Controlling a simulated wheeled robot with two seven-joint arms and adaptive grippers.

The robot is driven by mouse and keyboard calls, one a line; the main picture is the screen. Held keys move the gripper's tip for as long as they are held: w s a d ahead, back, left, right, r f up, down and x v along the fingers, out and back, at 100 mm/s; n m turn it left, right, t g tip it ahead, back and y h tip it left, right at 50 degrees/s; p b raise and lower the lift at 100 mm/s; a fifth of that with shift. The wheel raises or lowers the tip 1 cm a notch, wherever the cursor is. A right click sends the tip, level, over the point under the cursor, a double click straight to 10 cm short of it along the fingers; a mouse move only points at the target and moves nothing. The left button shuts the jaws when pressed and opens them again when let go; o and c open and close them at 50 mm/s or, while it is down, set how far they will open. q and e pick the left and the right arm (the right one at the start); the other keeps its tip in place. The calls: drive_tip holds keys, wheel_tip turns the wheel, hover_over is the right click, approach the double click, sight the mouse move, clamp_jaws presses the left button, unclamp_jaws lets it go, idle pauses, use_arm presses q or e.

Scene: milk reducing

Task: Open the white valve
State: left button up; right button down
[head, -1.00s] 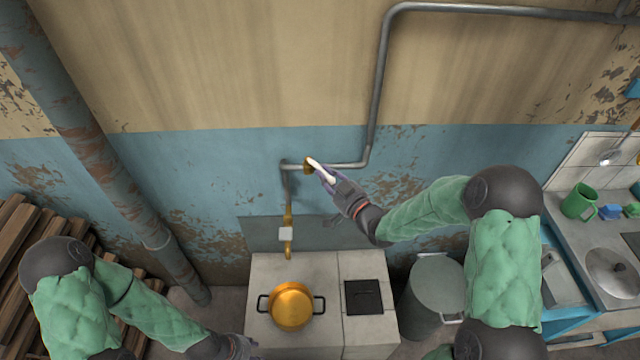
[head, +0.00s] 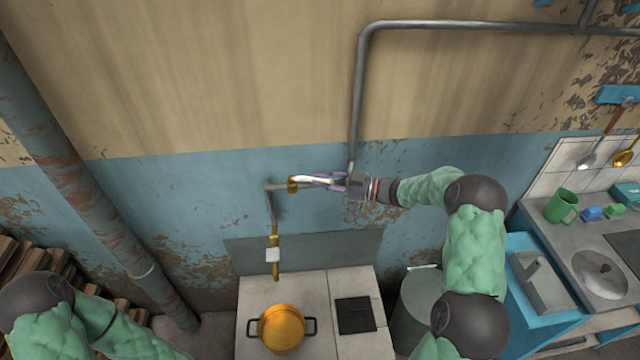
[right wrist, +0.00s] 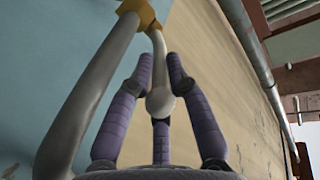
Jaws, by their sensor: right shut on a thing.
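The white valve handle (head: 308,180) sits on a brass valve body (head: 293,184) on the grey wall pipe. It points to the right, roughly along the horizontal pipe run. My right gripper (head: 328,179) reaches in from the right and is shut on the handle. In the right wrist view the purple fingers of my right gripper (right wrist: 160,85) close around the white handle (right wrist: 159,100), with the brass body (right wrist: 140,12) beyond it. My left gripper is out of the head view; only my left arm shows at the lower left.
A yellow pot (head: 282,328) stands on the stove (head: 335,290) below. A pipe with a white fitting (head: 273,255) hangs above the stove. A thick rusty pipe (head: 75,180) runs down the left. A counter with a green mug (head: 561,207) is at the right.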

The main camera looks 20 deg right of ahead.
drive_tip(key=shift+w+d+f+n+g+y, duration=0.1)
drive_tip(key=shift+w+n+g+y, duration=0.1)
drive_tip(key=shift+g, duration=0.1)
drive_tip(key=shift+w+d+n+g+y, duration=0.1)
drive_tip(key=shift+n+g, duration=0.1)
drive_tip(key=shift+g, duration=0.1)
drive_tip(key=c, duration=1.3)
unclamp_jaws()
drive_tip(key=shift+o, duration=0.2)
drive_tip(key=shift+d, duration=0.1)
drive_tip(key=v, duration=1.2)
drive_tip(key=shift+w, duration=0.1)
